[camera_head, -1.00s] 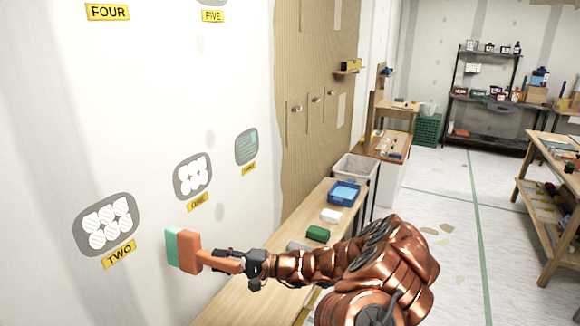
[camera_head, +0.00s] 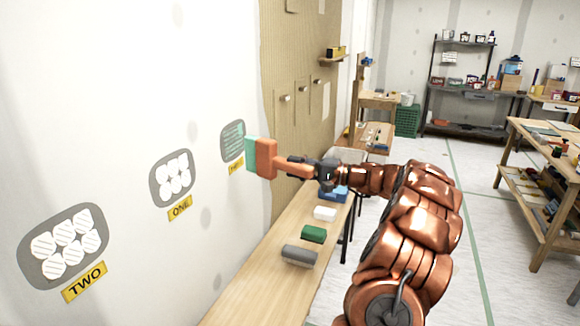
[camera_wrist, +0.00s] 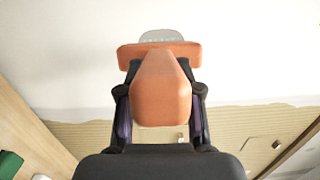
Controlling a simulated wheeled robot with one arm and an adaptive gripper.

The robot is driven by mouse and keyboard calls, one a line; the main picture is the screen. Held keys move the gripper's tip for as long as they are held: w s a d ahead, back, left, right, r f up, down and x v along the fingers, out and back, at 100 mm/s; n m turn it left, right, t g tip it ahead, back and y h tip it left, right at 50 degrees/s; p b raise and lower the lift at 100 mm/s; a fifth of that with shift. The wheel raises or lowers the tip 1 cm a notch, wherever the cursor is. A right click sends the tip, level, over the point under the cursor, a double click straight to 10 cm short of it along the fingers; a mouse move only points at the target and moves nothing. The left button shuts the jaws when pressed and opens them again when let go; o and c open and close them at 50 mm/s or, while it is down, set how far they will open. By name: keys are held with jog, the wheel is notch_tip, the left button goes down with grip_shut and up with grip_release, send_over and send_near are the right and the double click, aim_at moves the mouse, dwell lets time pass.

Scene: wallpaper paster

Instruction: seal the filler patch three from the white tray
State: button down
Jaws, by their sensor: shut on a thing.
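My gripper (camera_head: 312,168) is shut on the handle of an orange tool (camera_head: 266,158) with a teal pad (camera_head: 250,153) on its wall-facing side. The orange tool also fills the middle of the wrist view (camera_wrist: 160,90). The grey patch three (camera_head: 233,139) is on the wall, with teal hatching on its face. The pad is just right of the patch in the head view; I cannot tell whether it touches the wall. The yellow THREE label (camera_head: 235,165) is partly covered. A small white box-like thing (camera_head: 325,213), perhaps the white tray, is on the bench.
Patch one (camera_head: 173,177) and patch two (camera_head: 62,245) have white hatched marks. The wooden bench (camera_head: 255,287) along the wall bears a blue tray (camera_head: 334,194), a green block (camera_head: 312,234) and a grey roll-like thing (camera_head: 299,256).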

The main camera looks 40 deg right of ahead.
aim_at(273, 161)
jog(key=shift+d+r, duration=0.3)
jog(key=shift+a+f+b, duration=0.1)
jog(key=shift+b, duration=0.2)
jog(key=shift+x, duration=1.15)
jog(key=shift+b+x, duration=0.45)
jog(key=shift+x, duration=1.6)
jog(key=shift+d+x, duration=0.25)
jog(key=shift+x, duration=1)
jog(key=shift+w, duration=0.2)
jog(key=shift+w+d+f, duration=0.15)
jog(key=shift+w+d, duration=0.35)
jog(key=shift+d, duration=0.25)
jog(key=shift+w+d, duration=0.2)
jog(key=shift+d, duration=0.25)
jog(key=shift+w+d, duration=0.25)
jog(key=shift+d, duration=0.2)
